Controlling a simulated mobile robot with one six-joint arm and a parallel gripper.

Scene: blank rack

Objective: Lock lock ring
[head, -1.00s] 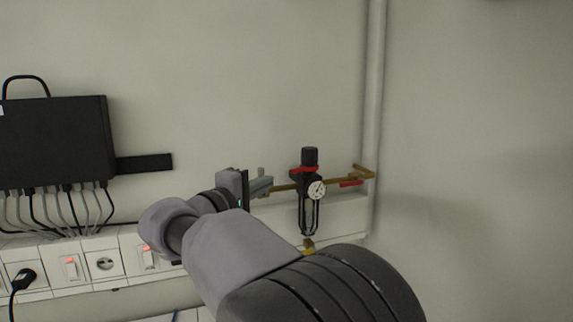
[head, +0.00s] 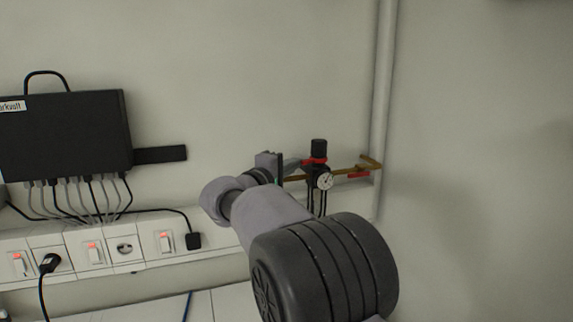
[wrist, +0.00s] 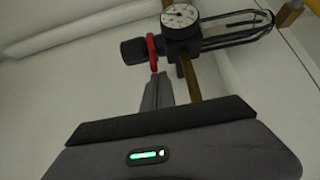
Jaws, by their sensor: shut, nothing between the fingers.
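The red lock ring (head: 315,161) sits around the neck of the air regulator, just below its black knob (head: 319,146). In the wrist view the lock ring (wrist: 151,51) shows edge-on between the knob (wrist: 133,51) and the regulator body (wrist: 180,30). My gripper (head: 298,163) is left of the ring in the head view, its fingers pointing at it. In the wrist view my gripper (wrist: 154,80) is shut and empty, its tips right by the ring's near end. I cannot tell whether they touch. The ring's far side is hidden.
A white-faced gauge (wrist: 180,15) is on the regulator, and a brass pipe (head: 345,172) with a red-handled valve (head: 359,175) runs right. A vertical wall pipe (head: 384,100) stands beyond. A black box (head: 65,135) with cables and a socket trunking (head: 125,248) are at left.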

